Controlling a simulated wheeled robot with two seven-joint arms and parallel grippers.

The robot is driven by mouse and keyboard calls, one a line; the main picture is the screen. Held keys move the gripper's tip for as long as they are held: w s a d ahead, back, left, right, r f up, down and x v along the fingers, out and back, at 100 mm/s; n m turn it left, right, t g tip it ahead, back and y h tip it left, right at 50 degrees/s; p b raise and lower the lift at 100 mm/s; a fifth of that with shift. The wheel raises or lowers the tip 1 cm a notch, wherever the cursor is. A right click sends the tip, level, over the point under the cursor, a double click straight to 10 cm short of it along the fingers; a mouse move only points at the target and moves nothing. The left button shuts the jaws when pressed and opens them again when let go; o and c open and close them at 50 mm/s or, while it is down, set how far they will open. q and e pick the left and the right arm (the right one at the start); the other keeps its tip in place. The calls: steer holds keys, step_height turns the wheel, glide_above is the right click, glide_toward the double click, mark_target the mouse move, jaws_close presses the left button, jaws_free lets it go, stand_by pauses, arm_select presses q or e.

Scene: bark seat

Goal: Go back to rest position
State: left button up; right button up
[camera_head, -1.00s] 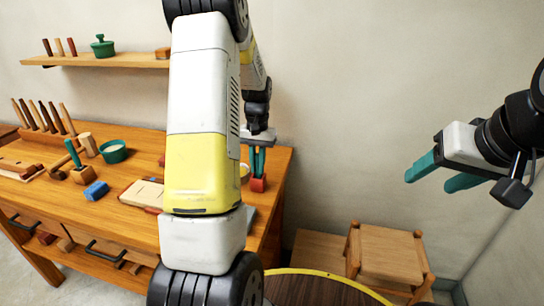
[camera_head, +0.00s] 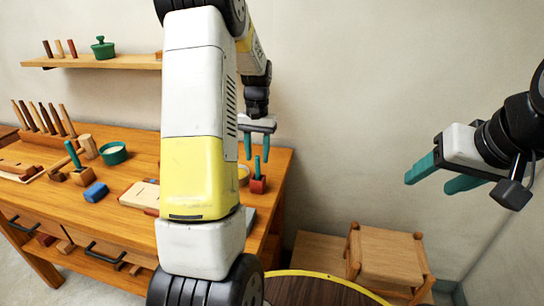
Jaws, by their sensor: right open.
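My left gripper (camera_head: 257,146) hangs at the right end of the wooden workbench (camera_head: 278,172), its two green fingers pointing down and parted, with nothing between them. Below it a red block with a green peg (camera_head: 259,183) stands on the bench, apart from the fingers. My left arm crosses the middle of the view and hides part of the bench. My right gripper (camera_head: 440,178) is at the right, in the air before the wall, with its green fingers apart and empty.
The bench holds a green bowl (camera_head: 113,153), a blue block (camera_head: 95,192) and several upright wooden pegs. A shelf (camera_head: 100,62) is on the wall above. A wooden stool (camera_head: 388,258) stands at lower right.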

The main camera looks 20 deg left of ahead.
arm_select(q)
steer(key=shift+w+r, duration=0.1)
steer(key=shift+r, duration=1.2)
steer(key=shift+d+r, duration=0.1)
steer(key=shift+r, duration=0.15)
steer(key=s+d+r+t+h, duration=0.1)
steer(key=s+d+r+t, duration=0.2)
steer(key=s+d+r, duration=0.3)
steer(key=s+d+r+m+t+h, duration=0.1)
steer(key=s+d+r+t, duration=0.3)
steer(key=s, duration=1.3)
step_height(320, 180, up, 3)
steer(key=shift+d+r, duration=0.15)
steer(key=shift+d, duration=1.05)
